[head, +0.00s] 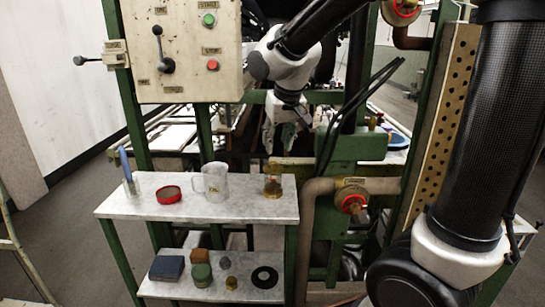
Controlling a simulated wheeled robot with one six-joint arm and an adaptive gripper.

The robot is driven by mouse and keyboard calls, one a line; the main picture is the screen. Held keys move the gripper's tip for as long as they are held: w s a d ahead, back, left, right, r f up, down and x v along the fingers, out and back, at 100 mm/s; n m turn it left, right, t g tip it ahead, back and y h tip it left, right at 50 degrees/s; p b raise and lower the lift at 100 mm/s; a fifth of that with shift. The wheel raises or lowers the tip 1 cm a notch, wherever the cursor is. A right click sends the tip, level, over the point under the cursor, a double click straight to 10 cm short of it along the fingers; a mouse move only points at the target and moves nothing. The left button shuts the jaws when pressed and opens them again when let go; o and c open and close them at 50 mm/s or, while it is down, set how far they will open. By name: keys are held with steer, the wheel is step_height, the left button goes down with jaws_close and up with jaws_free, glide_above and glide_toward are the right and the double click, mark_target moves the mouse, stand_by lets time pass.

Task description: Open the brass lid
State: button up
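A small glass jar (273,187) with a brass-coloured top (273,170) stands near the right end of the marble-look upper shelf. The top sits on the jar; the picture is too small to show whether it is fully seated. My gripper (281,149) hangs from my arm above the jar, pointing down. Its fingers look apart, with nothing seen between them. A gap seems to separate the fingertips from the brass top.
A clear jug (214,182), a red round tin (169,195) and a blue-handled tool (126,167) share the upper shelf (240,209). A red valve wheel (353,203) and pipe stand to the right. A switch panel (188,50) rises behind left. The lower shelf (217,290) holds several small items.

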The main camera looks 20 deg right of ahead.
mark_target(273, 162)
steer(key=x, duration=0.7)
steer(key=shift+f, duration=0.2)
jaws_close()
